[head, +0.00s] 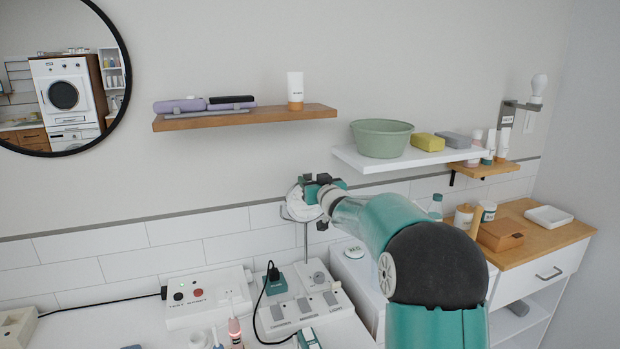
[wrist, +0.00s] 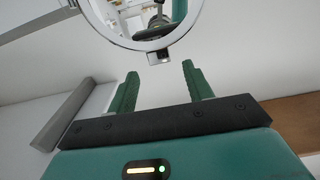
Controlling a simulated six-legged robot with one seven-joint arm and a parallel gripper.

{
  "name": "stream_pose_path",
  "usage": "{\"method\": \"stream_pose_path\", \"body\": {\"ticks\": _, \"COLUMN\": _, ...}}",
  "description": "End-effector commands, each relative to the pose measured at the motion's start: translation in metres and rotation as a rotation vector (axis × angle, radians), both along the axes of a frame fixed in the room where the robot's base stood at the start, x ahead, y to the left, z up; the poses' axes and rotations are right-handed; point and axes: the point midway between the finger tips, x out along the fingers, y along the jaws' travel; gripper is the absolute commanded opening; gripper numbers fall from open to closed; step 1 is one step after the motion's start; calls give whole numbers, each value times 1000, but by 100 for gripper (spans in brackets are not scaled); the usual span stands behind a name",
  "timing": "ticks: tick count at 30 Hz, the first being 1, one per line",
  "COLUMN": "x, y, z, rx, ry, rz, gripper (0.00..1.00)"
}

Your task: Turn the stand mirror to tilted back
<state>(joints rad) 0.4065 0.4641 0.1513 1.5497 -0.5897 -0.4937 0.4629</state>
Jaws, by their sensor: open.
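The stand mirror (head: 298,208) is small and round with a pale rim, on a thin upright stem. In the head view my gripper hides part of it. In the wrist view its lower rim (wrist: 150,45) shows at the top, with a small tab at the bottom of the rim. The glass reflects part of my arm. My gripper (wrist: 159,70) is open, its two green fingers on either side of the tab and a little short of it, with nothing between them. In the head view my gripper (head: 314,185) is at the mirror. The mirror's exact tilt is hard to tell.
A wooden shelf (head: 245,118) is above on the wall. A white shelf (head: 400,157) with a green basin (head: 381,138) is to the right. Below are a white button box (head: 207,297), a switch panel (head: 305,303) and a loose black cable. A wooden-topped cabinet (head: 545,235) stands at right.

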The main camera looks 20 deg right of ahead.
Motion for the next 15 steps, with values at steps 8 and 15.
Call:
{"method": "stream_pose_path", "body": {"ticks": 8, "x": 31, "y": -1, "z": -1, "rx": 1, "ry": 0, "rz": 0, "gripper": 51}}
{"method": "stream_pose_path", "body": {"ticks": 15, "x": 33, "y": -1, "z": 0, "rx": 0, "ry": 0, "rz": 0, "gripper": 51}}
